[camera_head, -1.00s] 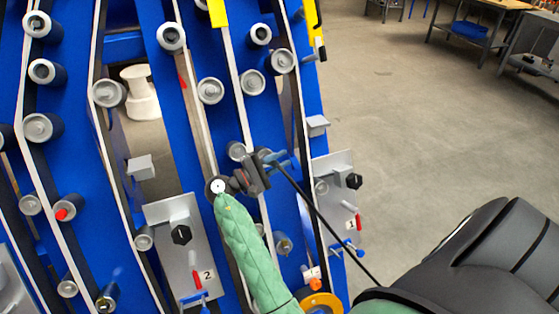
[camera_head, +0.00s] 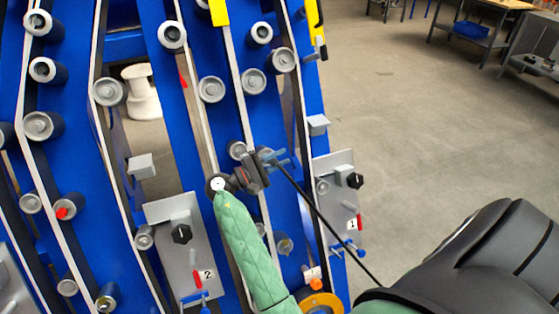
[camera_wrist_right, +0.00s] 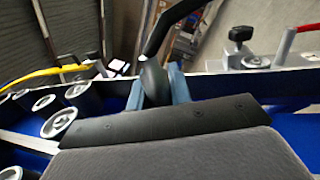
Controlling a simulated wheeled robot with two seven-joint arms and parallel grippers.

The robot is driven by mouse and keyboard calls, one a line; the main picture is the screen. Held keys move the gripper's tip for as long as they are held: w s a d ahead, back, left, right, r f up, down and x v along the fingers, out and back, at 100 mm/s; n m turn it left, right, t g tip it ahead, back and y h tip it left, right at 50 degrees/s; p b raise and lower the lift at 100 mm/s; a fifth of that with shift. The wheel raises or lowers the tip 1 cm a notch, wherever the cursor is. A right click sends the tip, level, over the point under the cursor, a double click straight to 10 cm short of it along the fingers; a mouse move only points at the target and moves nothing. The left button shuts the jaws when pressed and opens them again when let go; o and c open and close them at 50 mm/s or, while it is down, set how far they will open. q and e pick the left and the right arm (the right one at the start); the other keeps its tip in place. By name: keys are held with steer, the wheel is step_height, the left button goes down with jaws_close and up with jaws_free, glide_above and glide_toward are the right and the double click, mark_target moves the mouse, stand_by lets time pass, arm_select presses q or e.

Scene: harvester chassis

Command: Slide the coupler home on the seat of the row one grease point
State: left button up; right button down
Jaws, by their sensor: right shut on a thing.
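My right gripper (camera_head: 277,158), with blue fingers, is over the blue chassis, left of the row one plate (camera_head: 330,172). It is shut on the black coupler, whose body (camera_wrist_right: 153,82) stands between the blue fingers in the wrist view. A black hose (camera_head: 325,220) runs from it to the lower right. The grey plate marked 1 carries a round grey fitting (camera_head: 322,187), a black knob (camera_head: 355,181) and a red lever (camera_head: 358,220). The coupler is apart from this plate. Its lower end is hidden in the wrist view. My left gripper is not in view.
A similar plate marked 2 (camera_head: 165,211) with a black knob lies left of my forearm. Grey rollers (camera_head: 254,81) and belts stand out from the blue chassis (camera_head: 185,130). The floor (camera_head: 410,120) to the right is clear. Workbenches stand at the back right.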

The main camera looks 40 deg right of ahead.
steer(key=shift+w, duration=0.1)
stand_by(0.3)
steer(key=s, duration=0.1)
steer(key=s+r+p, duration=0.1)
steer(key=s+p, duration=0.1)
steer(key=shift+s+a+r, duration=0.1)
steer(key=shift+a+r, duration=0.25)
steer(key=shift+r, duration=0.05)
stand_by(0.4)
